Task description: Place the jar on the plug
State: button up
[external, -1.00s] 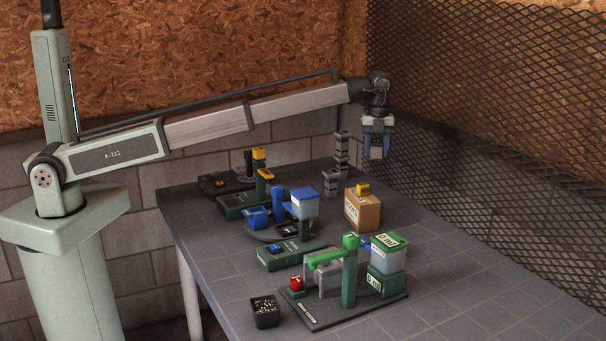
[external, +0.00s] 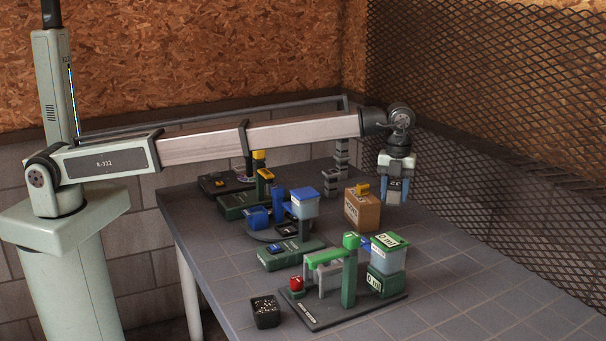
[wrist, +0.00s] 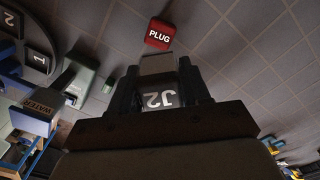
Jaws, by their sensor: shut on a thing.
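My gripper (external: 394,198) hangs over the right part of the table, beside the brown box. In the wrist view its dark fingers (wrist: 160,95) are shut on a grey-white jar marked J2 (wrist: 160,99). In the external view the held jar is small and mostly hidden by the fingers. A red block labelled PLUG (wrist: 159,34) lies on the tiled surface, just beyond the fingertips in the wrist view, apart from the jar.
A brown box (external: 361,212) with a yellow top stands left of my gripper. A green-lidded container (external: 387,259) is at front. Blue and green devices (external: 304,207) fill the table's middle. A mesh fence (external: 500,130) borders the right. The table's right front is clear.

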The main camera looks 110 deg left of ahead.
jog(key=shift+f, duration=5.45)
jog(key=shift+f, duration=0.1)
jog(key=o, duration=1.1)
jog(key=shift+c, duration=0.2)
notch_tip(320, 180, up, 12)
jog(key=shift+r, duration=0.15)
